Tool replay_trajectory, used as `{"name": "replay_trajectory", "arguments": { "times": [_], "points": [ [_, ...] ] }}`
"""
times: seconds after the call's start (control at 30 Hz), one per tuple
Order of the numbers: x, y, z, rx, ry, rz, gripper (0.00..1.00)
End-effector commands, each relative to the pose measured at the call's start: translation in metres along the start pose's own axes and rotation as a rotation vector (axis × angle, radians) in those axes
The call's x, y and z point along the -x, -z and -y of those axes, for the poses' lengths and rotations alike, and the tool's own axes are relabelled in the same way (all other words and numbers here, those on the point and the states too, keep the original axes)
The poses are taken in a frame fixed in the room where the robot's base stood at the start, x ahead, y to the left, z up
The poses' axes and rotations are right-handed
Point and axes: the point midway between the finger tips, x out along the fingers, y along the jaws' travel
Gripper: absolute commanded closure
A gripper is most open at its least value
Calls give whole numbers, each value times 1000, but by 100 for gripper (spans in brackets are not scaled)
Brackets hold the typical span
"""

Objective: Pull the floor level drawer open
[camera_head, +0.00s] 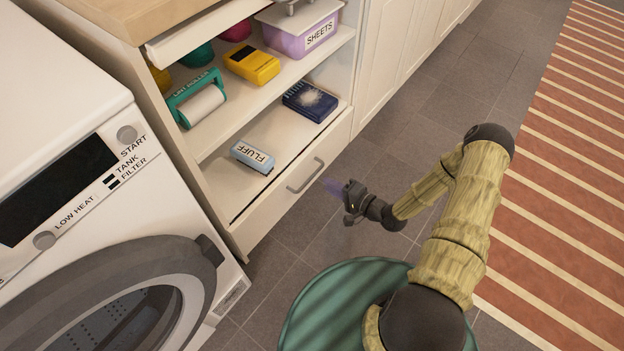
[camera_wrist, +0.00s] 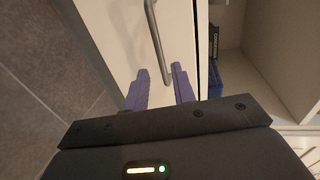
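The floor level drawer has a cream front (camera_head: 262,212) at the bottom of the open shelf unit, with a grey bar handle (camera_head: 305,176). A thin dark gap runs along the top edge of the drawer front; I cannot tell if it is fully shut. My gripper (camera_head: 331,186) is in front of the drawer, close to the handle's right end. In the wrist view the two purple fingers (camera_wrist: 158,78) are spread with space between them. The handle (camera_wrist: 154,35) lies ahead of them, its lower end lining up with the gap. I see no contact.
A washing machine (camera_head: 100,200) stands left of the unit, its round door facing the floor space. Above the drawer, the shelf holds a FLUFF box (camera_head: 252,157) and a blue brush box (camera_head: 310,101). Tiled floor (camera_head: 285,255) is clear before the drawer; a striped rug (camera_head: 560,190) lies right.

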Motion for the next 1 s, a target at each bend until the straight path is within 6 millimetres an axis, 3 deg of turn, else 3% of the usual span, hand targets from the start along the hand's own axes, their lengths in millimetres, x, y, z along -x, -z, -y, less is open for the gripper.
{"name": "replay_trajectory", "arguments": {
  "times": [0.4,0.8,0.83,0.97,1.0],
  "points": [
    [-70,0,-3,2,0,2,74],
    [-81,0,0,0,0,0,74],
    [-81,0,0,0,0,0,76],
    [-80,0,0,0,0,0,100],
    [-80,0,0,0,0,0,100]
  ]
}}
